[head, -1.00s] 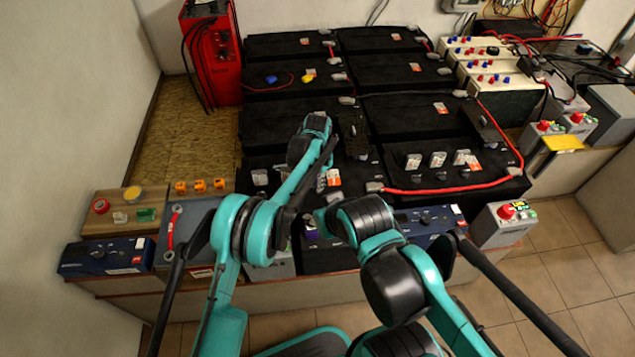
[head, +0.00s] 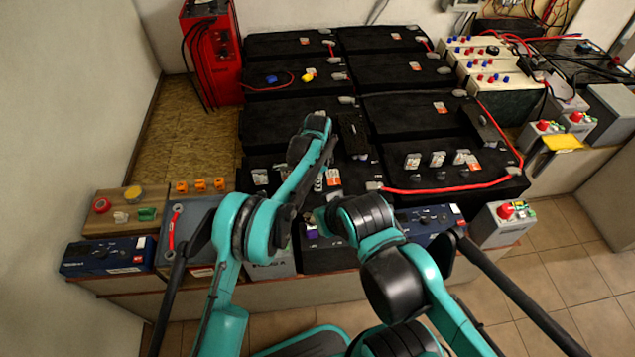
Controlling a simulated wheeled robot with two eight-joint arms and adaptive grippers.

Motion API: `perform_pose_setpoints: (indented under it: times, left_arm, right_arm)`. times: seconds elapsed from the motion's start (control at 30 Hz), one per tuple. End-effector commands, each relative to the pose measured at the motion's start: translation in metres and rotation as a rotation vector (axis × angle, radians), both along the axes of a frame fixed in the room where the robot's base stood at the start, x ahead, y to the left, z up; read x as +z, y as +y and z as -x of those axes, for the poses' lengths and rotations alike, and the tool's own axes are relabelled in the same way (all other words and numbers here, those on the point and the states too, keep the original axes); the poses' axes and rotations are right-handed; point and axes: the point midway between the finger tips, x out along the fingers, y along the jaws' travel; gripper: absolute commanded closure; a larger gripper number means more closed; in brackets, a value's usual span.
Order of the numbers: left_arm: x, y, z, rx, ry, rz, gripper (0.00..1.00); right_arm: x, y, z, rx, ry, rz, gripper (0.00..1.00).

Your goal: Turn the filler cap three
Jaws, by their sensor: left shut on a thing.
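The front left black battery (head: 250,160) carries a row of pale filler caps. The left cap (head: 260,177) shows clear of my arm; the middle of the row is hidden behind my left arm. Filler cap three (head: 318,184) is at the right of the row, beside an orange and white label (head: 333,178). My left gripper (head: 318,173) reaches down over cap three and is shut on it; its fingers are small and partly covered by my wrist. My right arm is folded in front of the battery's near edge.
Blue boxes (head: 105,256) and a grey box with a red button (head: 497,228) stand along the near edge. A red charger (head: 213,55) stands at the back left.

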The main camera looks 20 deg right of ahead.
Motion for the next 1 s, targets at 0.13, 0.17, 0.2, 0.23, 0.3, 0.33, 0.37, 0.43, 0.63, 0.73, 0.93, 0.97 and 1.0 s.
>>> perform_pose_setpoints:
  times: [0.13, 0.17, 0.2, 0.23, 0.3, 0.33, 0.37, 0.43, 0.63, 0.73, 0.93, 0.97, 1.0]
  left_arm:
    - [0.0003, -0.0001, -0.0005, -0.016, -0.001, 0.001, 1.0]
    - [0.0003, -0.0001, -0.0005, -0.017, -0.001, 0.001, 1.0]
    - [0.0003, -0.0001, -0.0005, -0.019, -0.001, 0.001, 1.0]
    - [0.0003, -0.0001, -0.0005, -0.019, -0.001, 0.001, 1.0]
    - [0.0003, -0.0001, -0.0005, -0.02, -0.002, 0.002, 1.0]
    - [0.0003, -0.0001, -0.0005, -0.02, -0.002, 0.002, 1.0]
    - [0.0003, -0.0001, -0.0005, -0.02, -0.002, 0.002, 1.0]
    - [0.0003, -0.0001, -0.0005, -0.02, -0.002, 0.002, 1.0]
    - [0.0003, -0.0001, -0.0004, -0.019, -0.001, 0.0, 0.7]
    - [0.0002, -0.0001, -0.0003, -0.019, -0.001, 0.0, 0.7]
    - [0.0023, -0.0001, -0.0002, -0.018, -0.001, 0.0, 0.7]
    - [0.0043, -0.0001, -0.0002, -0.018, -0.001, 0.0, 0.7]
    - [0.008, -0.0001, -0.0002, -0.018, -0.001, 0.0, 0.7]
  right_arm:
    - [0.0002, 0.0, 0.0, 0.0, 0.0, 0.0, 0.6]
    - [0.0002, 0.0, 0.0, 0.0, 0.0, 0.0, 0.6]
    - [0.0002, 0.0, 0.0, 0.0, 0.0, 0.0, 0.6]
    - [0.0002, 0.0, 0.0, 0.0, 0.0, 0.0, 0.6]
    - [0.0002, 0.0, 0.0, 0.0, 0.0, 0.0, 0.6]
    - [0.0002, 0.0, 0.0, 0.0, 0.0, 0.0, 0.6]
    - [0.0002, 0.0, 0.0, 0.0, 0.0, 0.0, 0.6]
    - [0.0002, 0.0, 0.0, 0.0, 0.0, 0.0, 0.6]
    - [0.0002, 0.0, 0.0, 0.0, 0.0, 0.0, 0.6]
    - [0.0002, 0.0, 0.0, 0.0, 0.0, 0.0, 0.6]
    - [0.0001, 0.0, 0.0, 0.0, 0.0, 0.0, 0.6]
    - [0.0001, 0.0, 0.0, 0.0, 0.0, 0.0, 0.6]
    - [0.0001, 0.0, 0.0, 0.0, 0.0, 0.0, 0.6]
